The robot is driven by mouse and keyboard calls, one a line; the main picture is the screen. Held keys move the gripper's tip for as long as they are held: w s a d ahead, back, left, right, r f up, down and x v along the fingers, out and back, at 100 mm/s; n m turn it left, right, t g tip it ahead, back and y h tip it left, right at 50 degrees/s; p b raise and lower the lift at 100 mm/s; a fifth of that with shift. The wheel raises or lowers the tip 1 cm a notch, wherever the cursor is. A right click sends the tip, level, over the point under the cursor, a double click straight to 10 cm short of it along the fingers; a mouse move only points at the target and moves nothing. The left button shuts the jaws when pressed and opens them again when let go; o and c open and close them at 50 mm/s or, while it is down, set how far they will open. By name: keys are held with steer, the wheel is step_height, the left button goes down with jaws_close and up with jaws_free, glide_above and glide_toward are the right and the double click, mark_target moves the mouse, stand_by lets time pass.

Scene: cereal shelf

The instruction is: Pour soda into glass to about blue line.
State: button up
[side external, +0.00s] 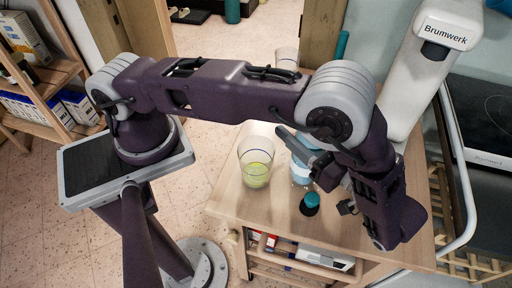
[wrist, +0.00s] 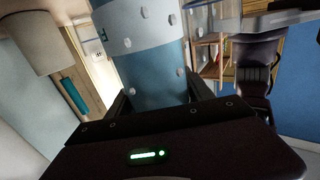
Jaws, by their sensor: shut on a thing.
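A clear glass (side external: 255,168) stands on the wooden table in the side external view, with yellow-green liquid in its lower part. My gripper (side external: 318,168) is right of the glass, shut on a blue and white soda container (side external: 300,173), partly hidden behind my gripper and arm. In the wrist view, the soda (wrist: 150,62) fills the space between my fingers, showing a blue body and a pale band. Its mouth is not clearly seen, and I cannot tell whether liquid is flowing.
A small dark object with a teal top (side external: 311,203) stands at the front of the wooden table (side external: 232,195). Another clear glass (side external: 287,57) is at the back. A white Brumwerk machine (side external: 415,70) stands at the right. A shelf with boxes (side external: 35,105) is at the left.

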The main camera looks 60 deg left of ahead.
steer(key=shift+w+n+h, duration=0.1)
steer(key=shift+n+h, duration=0.2)
steer(key=shift+w+d+f+n+t+h, duration=0.2)
steer(key=shift+w+f+n+t+h, duration=0.2)
steer(key=shift+n+t+h, duration=0.4)
steer(key=shift+w+d+f+n+t+h, duration=0.3)
steer(key=shift+f+n+t+h, duration=0.2)
steer(key=shift+n+h, duration=0.5)
steer(key=shift+w+d+f+n+t+h, duration=0.15)
steer(key=shift+w+f+n+t+h, duration=0.35)
steer(key=shift+n+h, duration=0.4)
steer(key=shift+w+d+f+n+t, duration=0.1)
steer(key=shift+f+n+t, duration=0.1)
steer(key=shift+n+t, duration=0.1)
steer(key=shift+w+d+n+t+h, duration=0.25)
steer(key=shift+w+n+t+h, duration=0.15)
steer(key=shift+t, duration=0.1)
steer(key=shift+w+d+f+n+t+h, duration=0.1)
steer(key=shift+w+f+n+t+h, duration=0.15)
steer(key=shift+f, duration=0.2)
steer(key=shift+w+d+f+n+t+h, duration=0.15)
steer(key=shift+f+n+t, duration=0.1)
steer(key=shift+f, duration=0.15)
stand_by(0.8)
